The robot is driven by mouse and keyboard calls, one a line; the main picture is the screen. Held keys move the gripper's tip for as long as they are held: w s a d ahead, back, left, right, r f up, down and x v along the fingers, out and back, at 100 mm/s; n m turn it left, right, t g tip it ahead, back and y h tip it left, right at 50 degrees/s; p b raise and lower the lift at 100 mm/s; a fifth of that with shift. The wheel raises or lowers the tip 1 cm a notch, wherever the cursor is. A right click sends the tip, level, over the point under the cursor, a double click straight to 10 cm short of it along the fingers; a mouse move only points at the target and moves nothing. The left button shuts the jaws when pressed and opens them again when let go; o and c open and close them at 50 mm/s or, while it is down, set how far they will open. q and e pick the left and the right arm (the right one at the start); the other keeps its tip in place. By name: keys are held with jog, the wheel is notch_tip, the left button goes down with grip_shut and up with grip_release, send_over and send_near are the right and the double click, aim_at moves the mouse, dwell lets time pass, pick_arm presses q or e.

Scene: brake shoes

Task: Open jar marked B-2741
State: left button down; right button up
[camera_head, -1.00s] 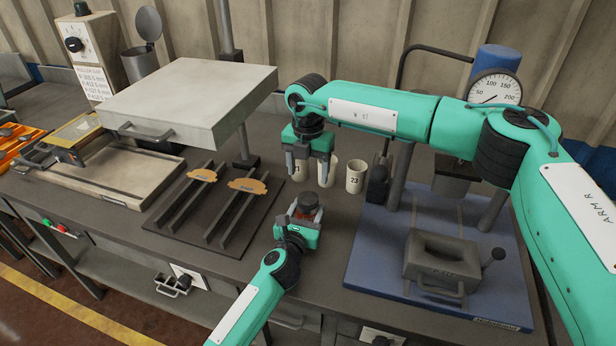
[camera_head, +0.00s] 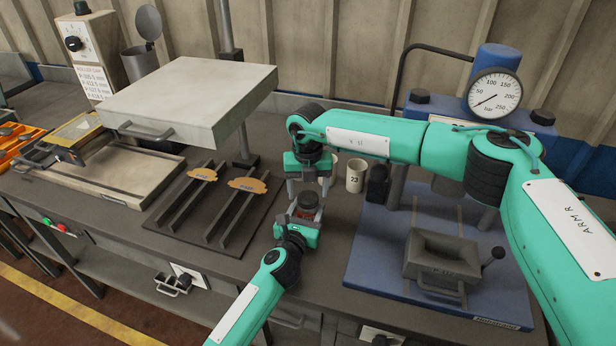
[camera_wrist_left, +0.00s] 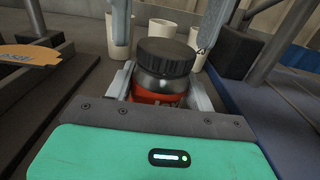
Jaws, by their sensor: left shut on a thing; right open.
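A glass jar (camera_wrist_left: 160,90) with red-orange contents and a black screw lid (camera_wrist_left: 165,56) stands upright in the left wrist view. Any marking on it is too small to read. My left gripper (camera_head: 303,216) is shut on the jar's body; its fingers also show on both sides of it in the left wrist view (camera_wrist_left: 165,88). My right gripper (camera_head: 306,193) is open, pointing down directly above the jar. In the left wrist view its two fingers come down on either side of the lid, with gaps to it.
Pale cups stand just behind the jar, one marked 23 (camera_head: 355,176). A dark rack with orange-brown brake pieces (camera_head: 247,185) is to the left. A blue press base (camera_head: 385,270) with a grey mould block (camera_head: 440,258) is to the right.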

jog(key=shift+f, duration=0.65)
jog(key=c, duration=1)
jog(key=n, duration=1)
jog(key=o, duration=1.1)
